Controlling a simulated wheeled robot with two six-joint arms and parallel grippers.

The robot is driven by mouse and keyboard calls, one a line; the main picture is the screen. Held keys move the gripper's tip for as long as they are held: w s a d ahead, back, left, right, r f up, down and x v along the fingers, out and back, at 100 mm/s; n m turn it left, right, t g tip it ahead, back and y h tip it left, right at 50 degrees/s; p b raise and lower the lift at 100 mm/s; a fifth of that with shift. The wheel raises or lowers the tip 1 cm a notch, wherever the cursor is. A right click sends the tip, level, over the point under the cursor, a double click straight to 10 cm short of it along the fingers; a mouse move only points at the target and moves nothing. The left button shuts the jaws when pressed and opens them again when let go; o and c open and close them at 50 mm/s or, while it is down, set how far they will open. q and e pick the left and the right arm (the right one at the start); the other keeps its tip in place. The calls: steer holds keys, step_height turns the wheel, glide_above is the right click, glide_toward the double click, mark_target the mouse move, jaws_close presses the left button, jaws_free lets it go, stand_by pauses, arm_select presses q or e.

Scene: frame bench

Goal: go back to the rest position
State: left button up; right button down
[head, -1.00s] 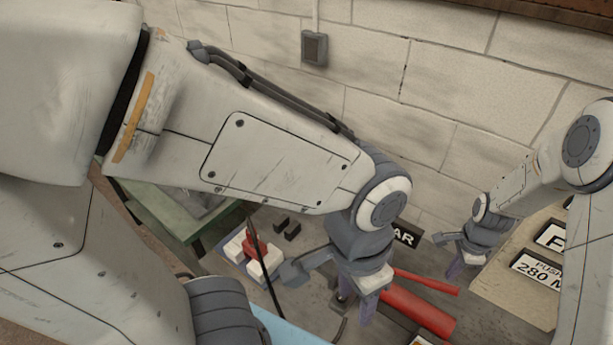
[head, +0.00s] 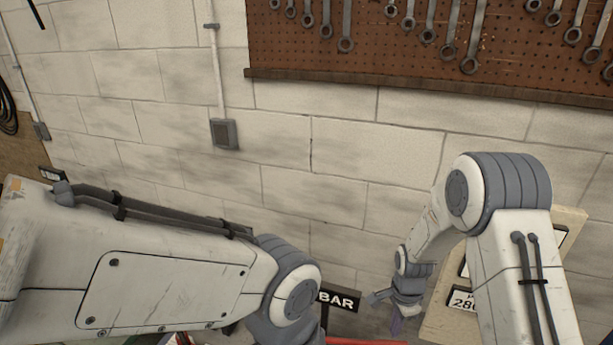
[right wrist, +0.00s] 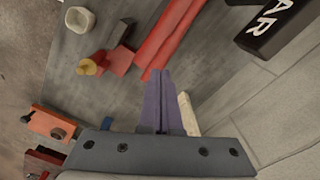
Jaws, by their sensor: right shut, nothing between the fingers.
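My right gripper (head: 396,326) hangs in front of the block wall, right of the BAR sign, in the head view. In the right wrist view its purple fingers (right wrist: 157,76) lie together, shut and empty, above the grey bench top. My left arm reaches in from the left in the head view, with its wrist at the bottom edge. The left gripper is below the picture and hidden.
In the right wrist view, red bars (right wrist: 172,38) lie beyond the fingertips, with the black sign (right wrist: 275,25) to the right. A white cup-like part (right wrist: 80,19), a brass part (right wrist: 90,67) and an orange block (right wrist: 52,123) are left. A pegboard (head: 400,60) holds wrenches.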

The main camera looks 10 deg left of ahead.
steer(key=s+a+r+n+b, duration=0.4)
steer(key=s+a+r+n, duration=0.1)
steer(key=a+r+n, duration=0.1)
steer(key=s+a+r+n+b, duration=0.1)
steer(key=s+r+n+b, duration=0.1)
steer(key=s+n, duration=0.5)
steer(key=s+a+r+n+y+b, duration=0.1)
steer(key=s+n+b, duration=0.3)
steer(key=s+n, duration=0.4)
steer(key=s+a+r, duration=0.1)
steer(key=s, duration=0.5)
steer(key=shift+s+a+r, duration=0.15)
steer(key=shift+s+r, duration=0.1)
steer(key=shift+r, duration=0.15)
